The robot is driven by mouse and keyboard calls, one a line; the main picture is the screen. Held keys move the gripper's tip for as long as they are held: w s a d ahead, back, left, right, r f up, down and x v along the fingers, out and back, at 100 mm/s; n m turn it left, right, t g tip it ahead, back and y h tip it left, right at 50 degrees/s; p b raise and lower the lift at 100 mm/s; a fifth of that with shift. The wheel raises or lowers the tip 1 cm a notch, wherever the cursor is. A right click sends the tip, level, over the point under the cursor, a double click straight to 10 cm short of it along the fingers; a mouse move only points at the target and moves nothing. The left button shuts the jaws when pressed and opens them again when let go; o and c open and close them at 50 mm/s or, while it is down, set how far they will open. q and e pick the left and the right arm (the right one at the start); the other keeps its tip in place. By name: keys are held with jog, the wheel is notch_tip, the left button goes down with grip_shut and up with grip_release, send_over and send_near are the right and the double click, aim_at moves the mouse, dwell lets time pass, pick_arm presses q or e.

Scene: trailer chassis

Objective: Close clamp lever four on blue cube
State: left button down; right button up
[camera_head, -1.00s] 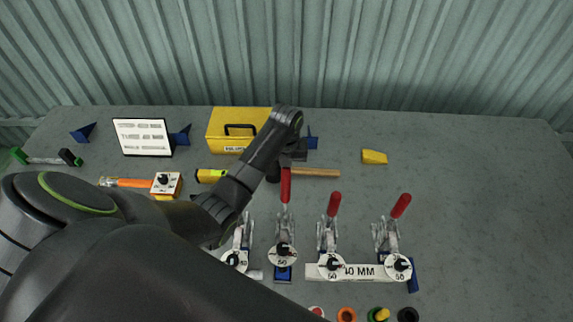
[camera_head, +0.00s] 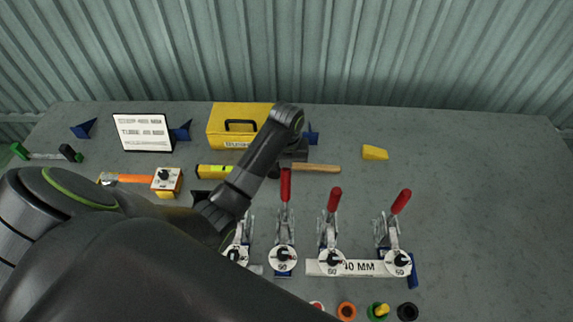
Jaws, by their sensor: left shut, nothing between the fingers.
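Several toggle clamps stand in a row at the front of the grey table. The rightmost clamp (camera_head: 393,238) has its red lever (camera_head: 401,201) raised and leaning right, with a blue piece (camera_head: 413,274) beside its base. Two more red levers, one upright (camera_head: 285,184) and one leaning slightly right (camera_head: 334,199), stand to its left. The leftmost clamp (camera_head: 238,252) is partly hidden by my left arm. My left gripper (camera_head: 296,152) is a small dark shape below my arm's bend, shut and empty, behind the upright lever and well away from the rightmost clamp. My right gripper is not in view.
A yellow toolbox (camera_head: 224,115) and a white sign (camera_head: 143,132) stand at the back. A hammer's wooden handle (camera_head: 316,168) lies behind the clamps. A yellow wedge (camera_head: 375,152) lies right of it. The table's right side is clear.

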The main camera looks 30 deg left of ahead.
aim_at(285, 183)
pick_arm(q)
jog(key=shift+s+d+r, duration=0.25)
jog(key=shift+s+d, duration=0.05)
jog(key=shift+s, duration=0.35)
jog(key=shift+s+d+r, duration=0.2)
jog(key=shift+s+d, duration=0.1)
jog(key=shift+s, duration=0.4)
jog(key=shift+s+d+r, duration=0.1)
jog(key=shift+s+d, duration=0.15)
jog(key=shift+s, duration=0.25)
jog(key=shift+s+d+r, duration=0.1)
jog(key=shift+s+d, duration=0.15)
jog(key=shift+s, duration=0.2)
jog(key=shift+a+f, duration=0.1)
